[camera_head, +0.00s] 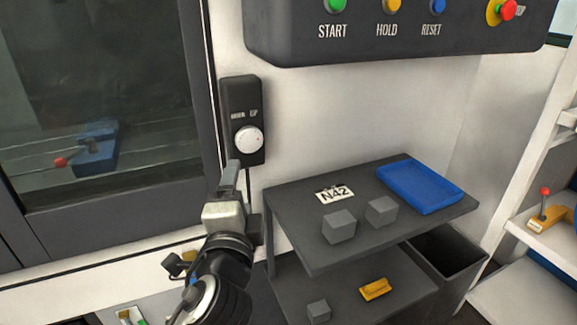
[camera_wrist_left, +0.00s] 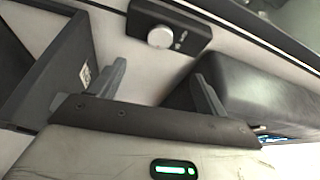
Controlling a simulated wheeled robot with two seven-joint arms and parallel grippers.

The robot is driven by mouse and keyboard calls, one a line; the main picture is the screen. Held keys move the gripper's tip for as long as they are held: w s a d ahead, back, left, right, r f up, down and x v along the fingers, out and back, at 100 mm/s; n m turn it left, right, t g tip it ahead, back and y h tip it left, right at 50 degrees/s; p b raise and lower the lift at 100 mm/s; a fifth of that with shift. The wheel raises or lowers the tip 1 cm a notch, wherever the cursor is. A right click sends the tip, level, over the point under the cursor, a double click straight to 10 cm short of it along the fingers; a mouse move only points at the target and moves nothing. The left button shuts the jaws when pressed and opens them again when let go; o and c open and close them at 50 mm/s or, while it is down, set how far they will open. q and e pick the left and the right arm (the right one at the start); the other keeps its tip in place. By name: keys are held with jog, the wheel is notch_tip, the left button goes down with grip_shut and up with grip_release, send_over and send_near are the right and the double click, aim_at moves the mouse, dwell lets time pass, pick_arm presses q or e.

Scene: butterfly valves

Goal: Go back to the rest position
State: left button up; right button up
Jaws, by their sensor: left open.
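My left gripper (camera_head: 233,172) points up and away in the head view, with its fingertips just below a black switch box (camera_head: 241,95) that carries a round white knob (camera_head: 248,139). In the left wrist view the two fingers of the gripper (camera_wrist_left: 160,70) stand wide apart with nothing between them. The white knob (camera_wrist_left: 160,38) on its box (camera_wrist_left: 170,25) shows beyond the fingers, toward the top. The gripper appears apart from the knob, though the exact gap is hard to judge. My right gripper is not in view.
A dark shelf (camera_head: 300,222) stands right of my arm, with grey blocks (camera_head: 340,226), an N42 label (camera_head: 334,194) and a blue tray (camera_head: 420,186). A button panel (camera_head: 400,45) overhangs above. A windowed door (camera_head: 100,100) is at left, a black bin (camera_head: 445,255) at right.

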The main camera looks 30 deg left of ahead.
pick_arm(q)
jog(key=d+f+g+h, duration=0.2)
jog(key=d+f+h, duration=0.25)
jog(key=f, duration=0.65)
jog(key=s+d+f+n+g+h, duration=0.1)
jog(key=s+d+f+n+h, duration=0.1)
jog(key=f, duration=0.4)
jog(key=s+d+f+n+g+h, duration=0.2)
jog(key=s+d+f+n, duration=0.1)
jog(key=f, duration=0.4)
jog(key=s+d+f+n+g+h, duration=0.1)
jog(key=s+d+f+n+h, duration=0.1)
jog(key=s+f, duration=0.4)
jog(key=shift+s+d+f+n+h, duration=0.2)
jog(key=shift+d+f+n+h, duration=0.2)
jog(key=shift+n, duration=0.5)
dwell(0.4)
